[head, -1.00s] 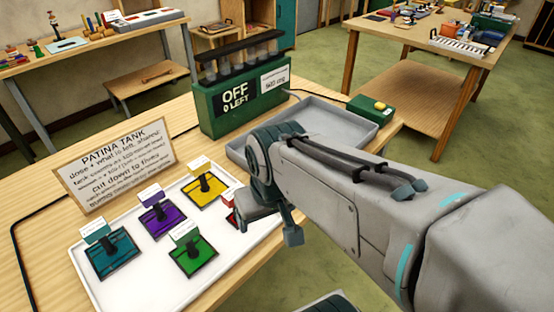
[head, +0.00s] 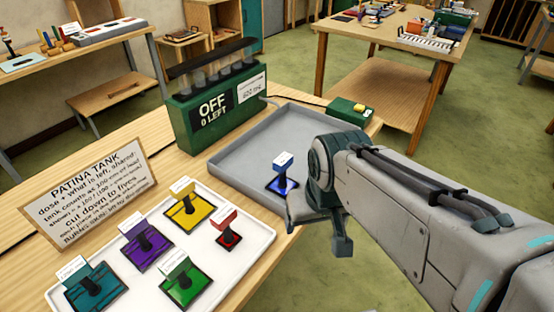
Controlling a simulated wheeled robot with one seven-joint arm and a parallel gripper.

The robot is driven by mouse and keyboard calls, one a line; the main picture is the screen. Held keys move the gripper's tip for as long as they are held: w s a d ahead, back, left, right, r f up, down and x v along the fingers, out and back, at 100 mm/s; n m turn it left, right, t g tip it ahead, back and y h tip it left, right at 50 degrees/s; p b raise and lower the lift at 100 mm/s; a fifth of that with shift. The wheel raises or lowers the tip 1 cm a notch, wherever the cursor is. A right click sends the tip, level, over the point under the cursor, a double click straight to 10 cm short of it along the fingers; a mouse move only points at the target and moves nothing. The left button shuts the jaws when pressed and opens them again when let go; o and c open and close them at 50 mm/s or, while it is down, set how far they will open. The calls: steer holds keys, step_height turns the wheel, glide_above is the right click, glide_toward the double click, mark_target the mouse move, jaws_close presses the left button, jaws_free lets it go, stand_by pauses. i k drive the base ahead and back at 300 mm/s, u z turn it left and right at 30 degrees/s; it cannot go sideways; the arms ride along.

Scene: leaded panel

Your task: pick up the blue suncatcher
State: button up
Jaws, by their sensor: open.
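The blue suncatcher (head: 278,185) is a small dark-framed blue square with a black knob and a blue-and-white tag. It sits in the grey tray (head: 232,158), near that tray's front right edge. My gripper (head: 300,218) is at the front edge of the grey tray, just in front of and right of the blue suncatcher. Its fingers are mostly hidden behind my wrist, and nothing shows held in it.
A white tray (head: 130,296) at the front left holds teal (head: 95,287), purple (head: 146,243), yellow (head: 190,213), green (head: 186,283) and red (head: 228,236) suncatchers. A green tank (head: 205,115) reading "OFF 0 LEFT" stands behind. A sign (head: 88,190) and a green button box (head: 349,112) are nearby.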

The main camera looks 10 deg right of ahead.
mark_target(279, 185)
steer(key=k, duration=1)
steer(key=z, duration=0.95)
steer(key=i, duration=0.95)
steer(key=u, duration=0.6)
steer(key=i, duration=0.7)
steer(key=u, duration=0.6)
